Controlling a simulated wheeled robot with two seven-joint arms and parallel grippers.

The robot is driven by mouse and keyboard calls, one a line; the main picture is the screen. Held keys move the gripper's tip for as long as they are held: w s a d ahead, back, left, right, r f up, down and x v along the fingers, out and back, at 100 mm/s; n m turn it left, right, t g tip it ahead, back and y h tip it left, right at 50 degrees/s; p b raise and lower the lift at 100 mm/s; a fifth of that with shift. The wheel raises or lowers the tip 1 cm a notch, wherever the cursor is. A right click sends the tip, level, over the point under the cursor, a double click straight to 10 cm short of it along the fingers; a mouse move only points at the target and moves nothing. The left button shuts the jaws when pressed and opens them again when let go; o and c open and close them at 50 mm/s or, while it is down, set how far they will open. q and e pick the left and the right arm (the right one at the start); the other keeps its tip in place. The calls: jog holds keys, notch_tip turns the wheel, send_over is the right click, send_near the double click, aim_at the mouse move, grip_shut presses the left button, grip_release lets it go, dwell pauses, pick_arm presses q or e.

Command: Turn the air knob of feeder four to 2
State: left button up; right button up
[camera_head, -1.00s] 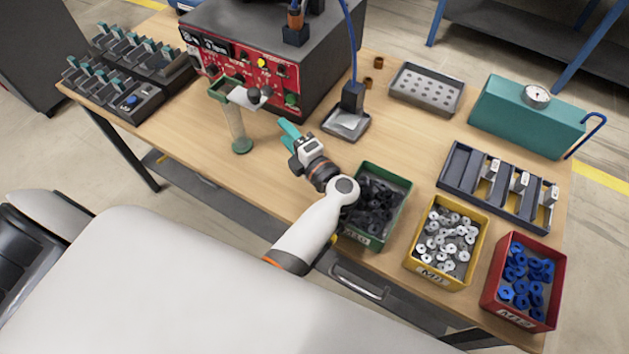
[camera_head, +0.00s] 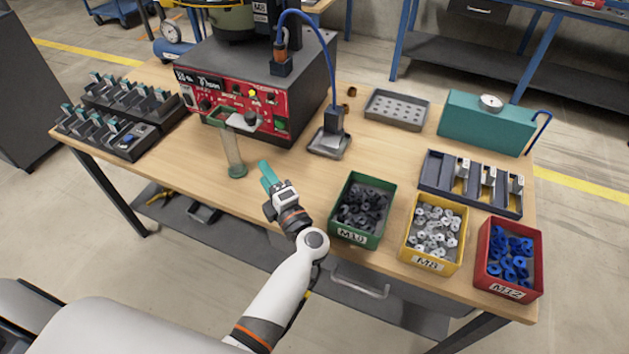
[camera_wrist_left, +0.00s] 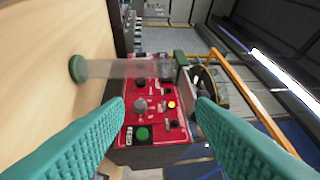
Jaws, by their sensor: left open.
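The feeder (camera_head: 313,75) is a dark grey box with a red front panel (camera_head: 222,92) at the back left of the table. The panel carries dark knobs, a yellow lamp and a green button (camera_head: 280,125). Lettering is too small to read, so I cannot tell which knob is the air knob. In the left wrist view the panel shows ahead between the fingers, with a grey round knob (camera_wrist_left: 140,105) and the green button. My left gripper (camera_head: 267,174) is open and empty, with teal fingers, in front of the panel and apart from it. My right gripper is not in view.
A clear tube (camera_head: 232,152) with a green base stands before the panel, left of my gripper. Green (camera_head: 380,181), yellow (camera_head: 463,215) and red (camera_head: 537,240) bins of parts line the front edge at right.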

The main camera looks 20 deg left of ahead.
pick_arm(q)
jog(key=d+r+m+t+h, duration=0.2)
jog(key=d+m+t+h, duration=0.1)
jog(key=d+m+h, duration=0.3)
jog(key=d+r+m+t+h, duration=0.2)
jog(key=d+m+t+h, duration=0.2)
jog(key=m+h, duration=0.6)
jog(key=shift+d+r+m+t, duration=0.3)
jog(key=shift+d+m, duration=0.55)
jog(key=shift+m, duration=0.25)
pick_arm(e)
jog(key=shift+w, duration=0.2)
